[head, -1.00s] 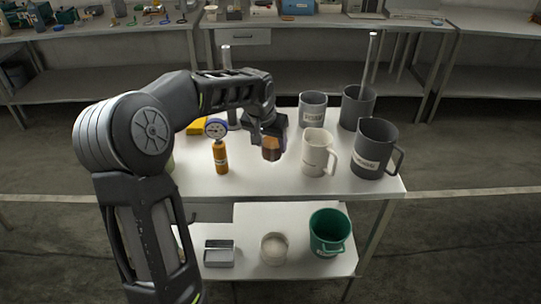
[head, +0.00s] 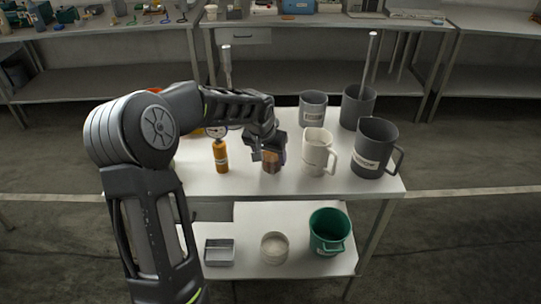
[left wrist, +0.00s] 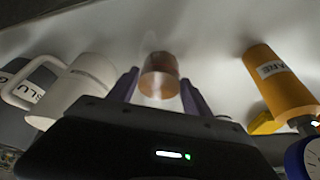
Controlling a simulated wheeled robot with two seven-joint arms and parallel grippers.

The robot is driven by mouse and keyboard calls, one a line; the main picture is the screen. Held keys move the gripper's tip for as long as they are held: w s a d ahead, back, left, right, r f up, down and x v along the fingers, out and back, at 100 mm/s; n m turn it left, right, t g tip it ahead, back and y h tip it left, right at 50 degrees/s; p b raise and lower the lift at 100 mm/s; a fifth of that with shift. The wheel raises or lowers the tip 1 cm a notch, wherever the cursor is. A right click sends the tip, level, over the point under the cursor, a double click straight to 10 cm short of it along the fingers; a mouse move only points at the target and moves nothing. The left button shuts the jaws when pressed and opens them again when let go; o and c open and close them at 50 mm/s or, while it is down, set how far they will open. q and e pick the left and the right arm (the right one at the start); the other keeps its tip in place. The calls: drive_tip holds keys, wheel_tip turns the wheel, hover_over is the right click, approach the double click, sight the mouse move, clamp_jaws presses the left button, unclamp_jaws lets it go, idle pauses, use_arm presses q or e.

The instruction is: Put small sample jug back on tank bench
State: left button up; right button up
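The small sample jug (head: 273,161) is a small copper-brown cylinder. It is upright at the tank bench (head: 235,185), between an orange bottle and a cream jug. I cannot tell whether its base touches the bench top. My left gripper (head: 269,152) is above and around it, with a finger on either side. In the left wrist view the jug (left wrist: 160,75) sits between the purple fingertips (left wrist: 158,84), which appear to close on its sides. Any handle on it is hidden. My right gripper is not in view.
Large grey jugs (head: 373,149) stand farther right and behind. The lower shelf holds a green jug (head: 328,230), a round dish (head: 274,247) and a metal tray (head: 219,254).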

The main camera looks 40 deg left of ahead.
use_arm(q)
drive_tip(key=o, duration=0.4)
drive_tip(key=shift+r, duration=0.1)
drive_tip(key=shift+r, duration=0.15)
drive_tip(key=v, duration=1.2)
drive_tip(key=shift+b, duration=0.35)
